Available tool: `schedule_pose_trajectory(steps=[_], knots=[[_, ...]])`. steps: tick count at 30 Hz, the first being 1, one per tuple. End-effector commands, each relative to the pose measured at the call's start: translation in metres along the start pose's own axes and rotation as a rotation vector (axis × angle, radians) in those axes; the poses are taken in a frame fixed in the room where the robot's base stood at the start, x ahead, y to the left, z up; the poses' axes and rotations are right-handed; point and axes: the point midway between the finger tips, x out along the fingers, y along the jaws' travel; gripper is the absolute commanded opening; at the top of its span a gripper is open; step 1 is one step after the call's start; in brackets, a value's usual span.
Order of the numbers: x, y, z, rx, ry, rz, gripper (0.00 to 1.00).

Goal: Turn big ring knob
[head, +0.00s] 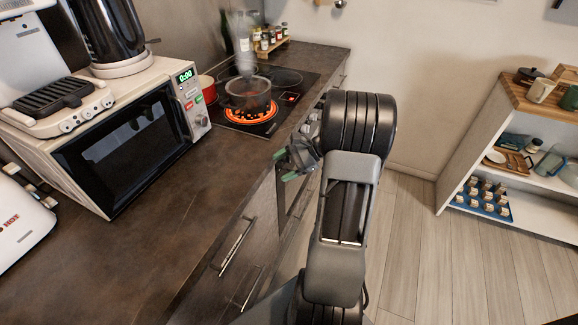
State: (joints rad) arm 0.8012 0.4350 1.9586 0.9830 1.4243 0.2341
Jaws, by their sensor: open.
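My gripper (285,166) has green fingertips spread apart with nothing between them. It is in front of the counter's front face, just left of my arm. Several small knobs (309,127) show on the cooker front, just beyond my gripper and partly hidden by my arm. I cannot tell which of them is the big ring knob. The gripper looks apart from the knobs, though the depth is hard to judge. A dark pot (247,96) stands on a glowing orange ring (262,127) of the black hob (226,116), with steam above it.
A white microwave (120,147) and a toaster (22,222) stand on the dark counter (190,215). Drawer handles (236,246) stick out from the counter front. A shelf unit (478,135) stands at the right. The floor (405,230) between is clear.

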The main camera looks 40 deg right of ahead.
Motion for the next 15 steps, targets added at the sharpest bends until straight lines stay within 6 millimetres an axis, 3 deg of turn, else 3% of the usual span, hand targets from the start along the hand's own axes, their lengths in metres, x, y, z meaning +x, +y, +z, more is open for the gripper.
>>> schedule_pose_trajectory(steps=[1, 6, 9, 15], knots=[[-0.008, 0.002, -0.030, 0.076, -0.040, -0.085, 0.64], [-0.044, 0.003, -0.097, 0.255, -0.167, -0.352, 0.64], [-0.063, 0.009, -0.127, 0.318, -0.222, -0.473, 0.64], [-0.086, 0.018, -0.159, 0.378, -0.285, -0.615, 0.64]])
